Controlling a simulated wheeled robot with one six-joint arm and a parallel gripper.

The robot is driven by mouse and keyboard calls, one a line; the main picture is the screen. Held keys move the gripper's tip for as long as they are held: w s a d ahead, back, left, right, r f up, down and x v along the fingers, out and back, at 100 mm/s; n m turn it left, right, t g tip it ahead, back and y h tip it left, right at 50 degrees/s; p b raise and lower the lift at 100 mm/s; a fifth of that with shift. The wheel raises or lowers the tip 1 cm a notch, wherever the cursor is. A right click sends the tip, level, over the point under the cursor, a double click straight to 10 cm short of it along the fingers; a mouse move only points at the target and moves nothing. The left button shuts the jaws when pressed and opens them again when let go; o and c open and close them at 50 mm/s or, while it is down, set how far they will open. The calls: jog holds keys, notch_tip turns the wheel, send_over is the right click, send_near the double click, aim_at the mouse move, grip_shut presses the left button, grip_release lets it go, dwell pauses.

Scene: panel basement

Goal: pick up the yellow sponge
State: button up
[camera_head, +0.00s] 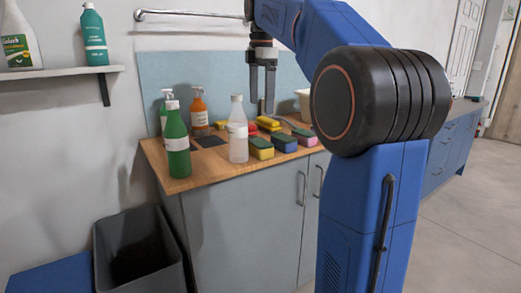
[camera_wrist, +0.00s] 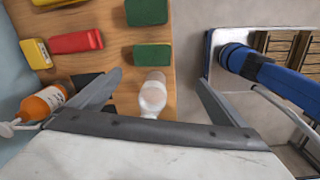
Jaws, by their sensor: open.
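A yellow sponge (camera_head: 262,152) with a green top lies near the front edge of the wooden counter in the head view, right of the clear bottle. In the wrist view a green sponge top (camera_wrist: 152,55) shows just beyond the white bottle, probably the same sponge. A yellow block (camera_wrist: 37,53) also lies at the far left there. My gripper (camera_head: 262,100) hangs fingers down above the back of the counter. Its fingers (camera_wrist: 157,80) are spread and empty in the wrist view, with the white bottle seen between them.
A clear bottle (camera_head: 238,135), a green bottle (camera_head: 176,145) and an orange pump bottle (camera_head: 199,108) stand left of the sponges. A blue-topped sponge (camera_head: 284,142) lies close on the right. A dark bin (camera_head: 140,255) stands on the floor.

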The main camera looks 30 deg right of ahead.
aim_at(264, 141)
jog(key=shift+n, duration=0.9)
jog(key=d+f, duration=0.1)
jog(key=f, duration=0.4)
jog(key=w+f, duration=0.1)
jog(key=f, duration=0.4)
jog(key=w+d+f, duration=0.1)
jog(key=f, duration=0.4)
jog(key=shift+w+d+f, duration=0.25)
jog(key=shift+d+f, duration=0.05)
jog(key=shift+f, duration=0.05)
jog(key=c, duration=1.1)
